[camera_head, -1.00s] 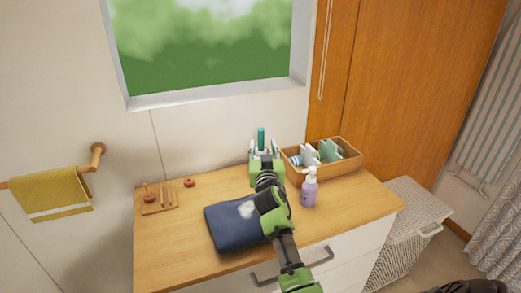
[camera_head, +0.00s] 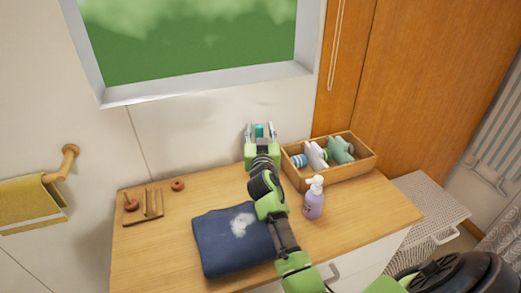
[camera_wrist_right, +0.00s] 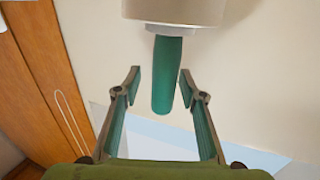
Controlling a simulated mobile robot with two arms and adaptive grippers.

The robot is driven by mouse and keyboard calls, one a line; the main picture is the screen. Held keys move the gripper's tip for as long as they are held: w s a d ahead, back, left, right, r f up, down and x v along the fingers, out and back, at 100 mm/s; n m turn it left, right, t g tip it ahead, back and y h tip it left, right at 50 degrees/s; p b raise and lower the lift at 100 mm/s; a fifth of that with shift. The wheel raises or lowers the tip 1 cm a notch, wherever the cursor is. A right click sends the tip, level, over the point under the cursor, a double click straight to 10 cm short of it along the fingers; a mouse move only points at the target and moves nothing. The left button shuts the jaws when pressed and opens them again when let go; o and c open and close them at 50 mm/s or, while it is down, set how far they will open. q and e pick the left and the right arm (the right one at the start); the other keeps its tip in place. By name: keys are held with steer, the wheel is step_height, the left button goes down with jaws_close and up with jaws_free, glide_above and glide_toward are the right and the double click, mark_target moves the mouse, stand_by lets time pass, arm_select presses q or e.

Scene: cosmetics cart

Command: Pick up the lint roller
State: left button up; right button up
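The lint roller's teal handle (camera_head: 259,130) shows between the fingers of my right gripper (camera_head: 261,132), at the back of the dresser by the wall. In the right wrist view the handle (camera_wrist_right: 168,82) points down from a pale, wide roller end (camera_wrist_right: 175,9), cut off at the top edge. The fingers of my right gripper (camera_wrist_right: 160,76) are spread on both sides of the handle. A gap shows on the left; the right fingertip looks close to the handle, and contact cannot be told. The head view hides the roller's lower part. My left gripper is out of view.
A wooden box (camera_head: 354,172) with several items stands right of the gripper. A purple pump bottle (camera_head: 314,203) stands in front of it. A folded navy cloth (camera_head: 218,257) lies below my arm. A small wooden rack (camera_head: 142,221) is at left. The window wall is close behind.

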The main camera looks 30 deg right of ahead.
steer(key=shift+s+a+r, duration=0.6)
steer(key=shift+a+r, duration=0.05)
steer(key=c, duration=0.6)
steer(key=shift+f, duration=0.1)
jaws_close()
steer(key=shift+w+d+f, duration=0.15)
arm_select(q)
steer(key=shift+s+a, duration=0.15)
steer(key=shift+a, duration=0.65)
